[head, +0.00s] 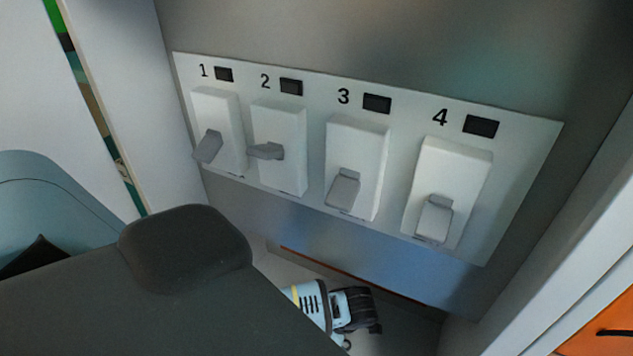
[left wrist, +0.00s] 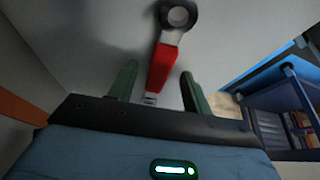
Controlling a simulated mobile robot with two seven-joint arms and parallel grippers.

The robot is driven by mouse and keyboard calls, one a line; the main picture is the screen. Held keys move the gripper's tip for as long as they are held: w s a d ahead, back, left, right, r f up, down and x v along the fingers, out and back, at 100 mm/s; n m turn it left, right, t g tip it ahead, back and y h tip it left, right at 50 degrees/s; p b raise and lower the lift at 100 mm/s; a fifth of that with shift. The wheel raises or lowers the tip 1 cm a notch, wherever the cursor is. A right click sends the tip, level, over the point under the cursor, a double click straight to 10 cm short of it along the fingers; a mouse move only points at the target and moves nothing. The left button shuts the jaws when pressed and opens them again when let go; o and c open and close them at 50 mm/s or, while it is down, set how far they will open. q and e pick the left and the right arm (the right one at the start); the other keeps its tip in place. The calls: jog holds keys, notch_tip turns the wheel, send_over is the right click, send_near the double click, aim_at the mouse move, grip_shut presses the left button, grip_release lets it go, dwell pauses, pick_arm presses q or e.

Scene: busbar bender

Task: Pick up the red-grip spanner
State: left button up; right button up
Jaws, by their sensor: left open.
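The red-grip spanner shows in the left wrist view, with its red grip (left wrist: 161,68) and a grey ring end (left wrist: 178,14) at the top. A short grey tip shows below the red. My left gripper (left wrist: 158,68) is open, with its two green fingers on either side of the grip in this picture. There is a gap between each finger and the spanner, and I cannot tell how deep the spanner lies between them. The spanner is not visible in the head view. My right gripper is not in view.
In the head view, a pale panel (head: 305,210) on a grey wall carries switches numbered 1 to 4. An orange surface (head: 600,325) is at lower right. The left wrist view shows a blue shelf unit (left wrist: 285,100) at right.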

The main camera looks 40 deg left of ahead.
pick_arm(q)
jog(key=shift+f, duration=0.1)
grip_shut()
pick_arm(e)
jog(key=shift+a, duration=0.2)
pick_arm(q)
jog(key=shift+r, duration=0.45)
notch_tip(320, 180, up, 3)
jog(key=shift+d+r+p, duration=0.1)
jog(key=shift+p, duration=0.35)
jog(key=s+d+r, duration=0.1)
jog(key=s+d, duration=1)
jog(key=shift+d, duration=0.2)
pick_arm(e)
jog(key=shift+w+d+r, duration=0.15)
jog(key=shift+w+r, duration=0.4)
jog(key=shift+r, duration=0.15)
